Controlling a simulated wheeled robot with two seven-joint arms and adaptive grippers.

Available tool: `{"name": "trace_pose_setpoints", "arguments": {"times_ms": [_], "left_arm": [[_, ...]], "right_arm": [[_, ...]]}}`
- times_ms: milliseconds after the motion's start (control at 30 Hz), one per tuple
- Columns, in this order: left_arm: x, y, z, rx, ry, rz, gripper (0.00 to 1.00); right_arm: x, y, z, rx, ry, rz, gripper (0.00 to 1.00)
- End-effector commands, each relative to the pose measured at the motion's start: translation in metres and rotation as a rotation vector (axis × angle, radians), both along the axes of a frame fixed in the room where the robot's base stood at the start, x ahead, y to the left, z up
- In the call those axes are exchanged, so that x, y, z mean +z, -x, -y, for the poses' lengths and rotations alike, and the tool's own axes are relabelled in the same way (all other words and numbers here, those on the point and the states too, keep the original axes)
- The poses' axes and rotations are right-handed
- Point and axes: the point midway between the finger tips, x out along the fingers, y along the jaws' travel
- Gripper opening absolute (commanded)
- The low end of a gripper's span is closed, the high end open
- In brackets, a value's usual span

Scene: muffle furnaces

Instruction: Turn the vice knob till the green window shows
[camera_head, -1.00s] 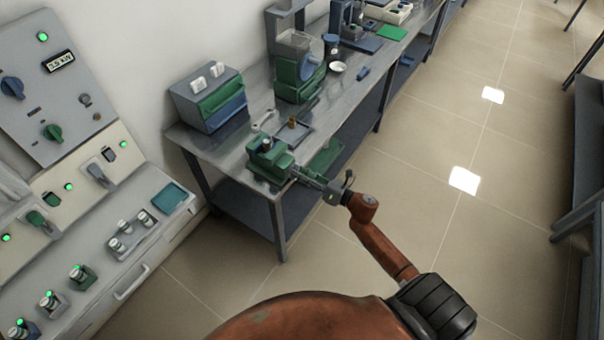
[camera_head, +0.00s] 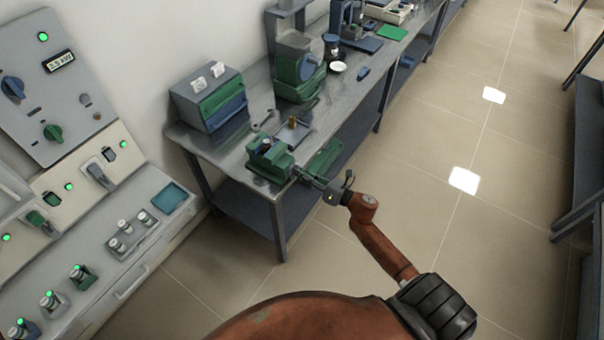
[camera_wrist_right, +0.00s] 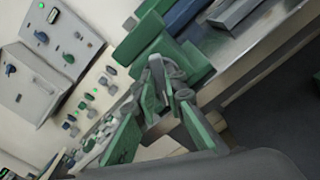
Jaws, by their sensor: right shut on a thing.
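The green vice (camera_head: 268,160) is fixed at the near end of the metal bench in the head view. Its green body also shows in the wrist view (camera_wrist_right: 150,38). My right gripper (camera_head: 303,175) reaches it from the right, at the vice's near side. In the wrist view the right gripper (camera_wrist_right: 165,93) is shut on the grey vice knob (camera_wrist_right: 157,72), in front of the green body. The fingers hide much of the knob. I cannot make out a green window on the vice. My left gripper is not in view.
On the metal bench (camera_head: 240,150) stand a grey box with green and blue fronts (camera_head: 210,98) and a green machine (camera_head: 298,72). A small tray (camera_head: 293,133) lies behind the vice. A control panel (camera_head: 55,85) stands at left.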

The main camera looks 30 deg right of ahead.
Motion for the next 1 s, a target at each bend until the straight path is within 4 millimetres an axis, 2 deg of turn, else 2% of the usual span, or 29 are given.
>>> {"name": "trace_pose_setpoints", "arguments": {"times_ms": [367, 1000], "left_arm": [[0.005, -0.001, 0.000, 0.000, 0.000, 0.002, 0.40], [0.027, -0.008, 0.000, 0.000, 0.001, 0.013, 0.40]], "right_arm": [[0.000, 0.000, 0.001, 0.000, -0.144, -0.060, 0.00], [-0.003, -0.001, 0.003, 0.000, -0.693, -0.288, 0.00]]}}
